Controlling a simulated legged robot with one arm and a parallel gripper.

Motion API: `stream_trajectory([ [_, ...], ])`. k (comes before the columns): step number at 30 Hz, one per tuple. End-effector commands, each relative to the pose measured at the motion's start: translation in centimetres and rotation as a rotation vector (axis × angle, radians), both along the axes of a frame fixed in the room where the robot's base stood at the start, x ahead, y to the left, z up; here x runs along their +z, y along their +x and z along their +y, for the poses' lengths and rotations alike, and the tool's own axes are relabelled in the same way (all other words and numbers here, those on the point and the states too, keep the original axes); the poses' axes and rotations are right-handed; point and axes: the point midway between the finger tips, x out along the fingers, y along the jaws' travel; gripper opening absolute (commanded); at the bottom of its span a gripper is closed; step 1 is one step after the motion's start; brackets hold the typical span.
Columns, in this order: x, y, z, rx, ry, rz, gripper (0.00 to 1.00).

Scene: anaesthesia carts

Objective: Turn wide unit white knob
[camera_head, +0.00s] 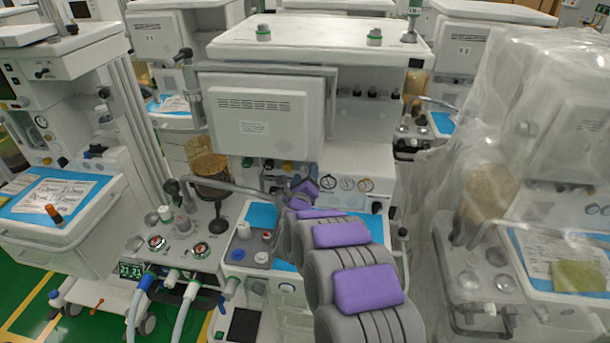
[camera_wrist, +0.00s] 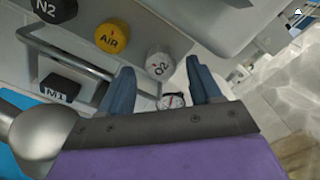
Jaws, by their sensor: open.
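The white knob (camera_wrist: 158,67), marked O2, shows in the wrist view between the tips of my two fingers. My gripper (camera_wrist: 160,66) is open, with one blue-grey finger on each side of the knob and a visible gap to each. I cannot tell how far the tips are from the knob in depth. The wide unit (camera_head: 265,110) stands in the middle of the head view. There my gripper (camera_head: 305,187) is at its front panel, left of the round gauges, and the arm hides part of the panel. The white knob cannot be made out in that view.
A yellow AIR knob (camera_wrist: 112,36) and a black N2 knob (camera_wrist: 54,8) sit left of the white knob. A metal rail (camera_wrist: 65,55) runs below them. A small gauge (camera_wrist: 172,100) shows between my fingers. A plastic-covered cart (camera_head: 540,150) stands at right.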

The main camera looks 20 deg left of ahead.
Motion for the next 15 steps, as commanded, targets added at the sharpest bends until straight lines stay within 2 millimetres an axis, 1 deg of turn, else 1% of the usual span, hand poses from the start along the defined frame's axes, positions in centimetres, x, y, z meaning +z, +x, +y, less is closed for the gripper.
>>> stream_trajectory([
  [3,0.0,0.8,0.3,0.001,-0.001,0.000,0.63],
  [6,0.1,1.3,0.4,0.001,0.000,-0.001,0.63],
  [15,0.1,1.4,0.4,0.001,-0.001,0.000,0.63],
])
